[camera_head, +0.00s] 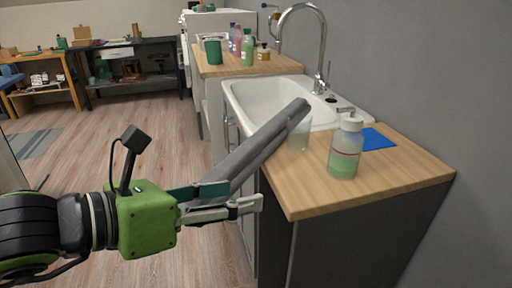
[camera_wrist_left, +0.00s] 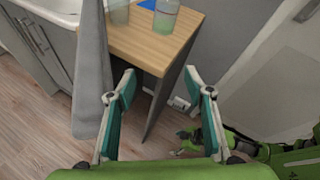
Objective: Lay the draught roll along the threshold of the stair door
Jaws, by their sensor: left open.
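The draught roll is a long grey round bar (camera_head: 255,145). In the head view it slants from my left gripper (camera_head: 245,196) up over the counter edge towards the sink. In the left wrist view the roll (camera_wrist_left: 92,75) stands left of the left finger, outside the gap between the fingers. My left gripper (camera_wrist_left: 160,78) is open and nothing shows between its fingers. I cannot tell whether a finger touches the roll. A pale door-like panel (camera_wrist_left: 285,90) with a frame shows at right; I cannot tell if it is the stair door. No threshold is clearly seen.
A wooden counter (camera_head: 310,200) holds a bottle (camera_head: 345,150), a clear cup (camera_head: 300,133) and a blue cloth (camera_head: 378,139) beside the sink (camera_head: 255,95). Green parts, seemingly of my right arm (camera_wrist_left: 295,160), show at lower right.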

